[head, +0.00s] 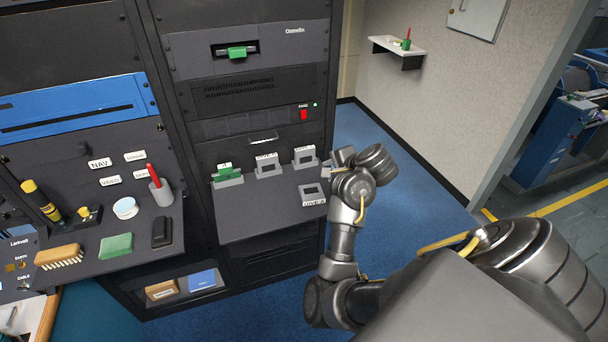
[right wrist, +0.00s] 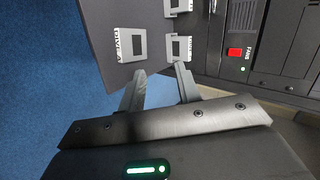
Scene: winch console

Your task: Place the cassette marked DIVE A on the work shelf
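A grey square piece (head: 313,194) marked DIVE A lies at the front right of the dark console ledge (head: 250,213). In the right wrist view (right wrist: 128,44) it shows a dark square opening; I cannot tell whether it is a cassette or an empty holder. A green cassette (head: 229,171) stands in a grey holder at the ledge's left; its label is too small to read. Another green cassette (head: 236,53) sits in the upper drive slot. My right gripper (right wrist: 165,78) is open and empty, close to the ledge's right edge, apart from the DIVE A piece. My left gripper is not in view.
Two more labelled grey holders (head: 267,165) (head: 304,156) stand at the ledge's back. The left shelf (head: 148,250) carries a brush, a green pad, a red-handled tool in a cup and other items. A small white wall shelf (head: 392,43) holds small things. A red FANS switch (right wrist: 235,52) is near my right gripper.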

